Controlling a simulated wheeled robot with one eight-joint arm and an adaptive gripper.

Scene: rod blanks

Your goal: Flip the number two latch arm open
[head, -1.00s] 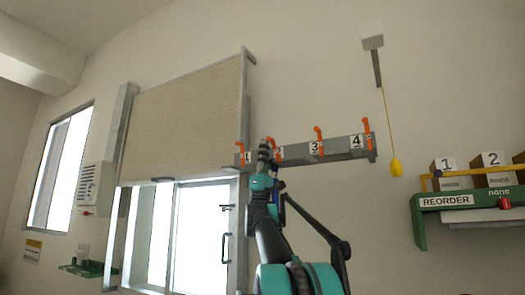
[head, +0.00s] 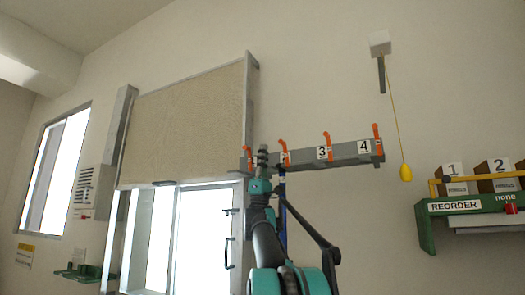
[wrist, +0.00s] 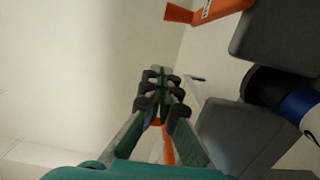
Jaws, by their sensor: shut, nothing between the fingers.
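The number two latch arm (head: 284,149) is a slim orange lever standing up from a grey wall bar (head: 350,151), above its number plate, which is partly hidden. My gripper (head: 262,157) is just left of it in the head view, between latch arms one and two. In the wrist view, my gripper's fingers (wrist: 160,82) are together and hold nothing. An orange lever (wrist: 212,10) crosses the top of that view, and more orange shows behind the fingers. I cannot tell which latches these are, or whether the fingers touch one.
Orange latch arms one (head: 248,153), three (head: 327,142) and four (head: 376,133) also stand on the bar. A yellow pull knob (head: 406,173) hangs to the right. A green REORDER shelf (head: 427,232) holds boxes.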

